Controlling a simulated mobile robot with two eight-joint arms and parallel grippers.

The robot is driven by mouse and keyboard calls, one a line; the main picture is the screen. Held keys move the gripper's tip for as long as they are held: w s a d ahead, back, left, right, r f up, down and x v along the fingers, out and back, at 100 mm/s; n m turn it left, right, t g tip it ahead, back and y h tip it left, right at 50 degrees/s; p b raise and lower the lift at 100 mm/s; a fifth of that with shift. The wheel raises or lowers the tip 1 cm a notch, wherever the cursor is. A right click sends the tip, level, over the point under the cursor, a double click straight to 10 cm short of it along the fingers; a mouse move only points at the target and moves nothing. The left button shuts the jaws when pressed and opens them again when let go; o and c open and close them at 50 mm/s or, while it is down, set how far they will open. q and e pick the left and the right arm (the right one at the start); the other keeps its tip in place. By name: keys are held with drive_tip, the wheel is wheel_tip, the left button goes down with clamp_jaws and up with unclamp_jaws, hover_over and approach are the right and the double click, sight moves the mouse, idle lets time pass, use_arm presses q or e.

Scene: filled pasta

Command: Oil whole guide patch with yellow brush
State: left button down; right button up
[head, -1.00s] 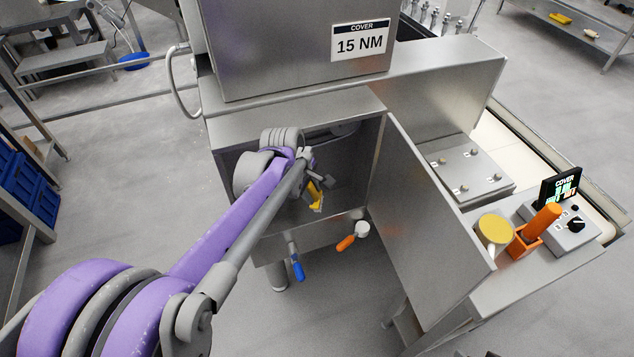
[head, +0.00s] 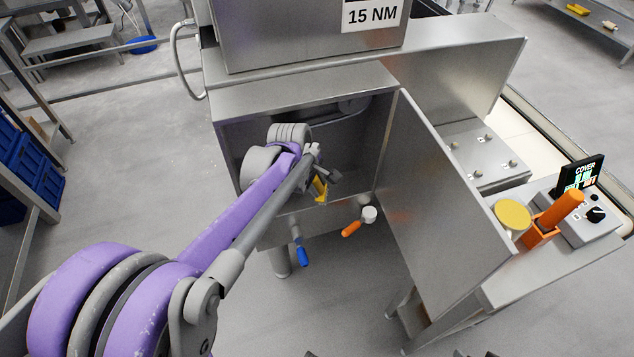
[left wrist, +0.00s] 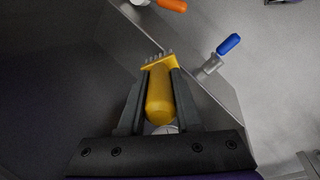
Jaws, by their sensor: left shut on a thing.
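My left gripper (head: 322,178) reaches into the open steel housing (head: 240,150) below the box marked 15 NM. It is shut on the yellow brush (head: 321,191). In the left wrist view the yellow handle (left wrist: 160,98) lies between the two dark fingers of the gripper (left wrist: 160,76), with the bristles pointing away, near a metal edge. I cannot tell whether the bristles touch a surface. I cannot make out the guide patch; the arm and housing walls hide part of the interior. My right gripper is not recognisable in view.
The open door (head: 440,215) stands to the right of the housing. An orange-handled valve (head: 352,228) and a blue-handled valve (head: 303,256) hang below its front edge. A yellow-topped pot (head: 513,215) and an orange holder (head: 541,232) stand on the right-hand ledge.

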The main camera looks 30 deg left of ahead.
use_arm(q)
drive_tip(key=shift+f+b, duration=0.4)
drive_tip(key=shift+f, duration=0.2)
idle(0.6)
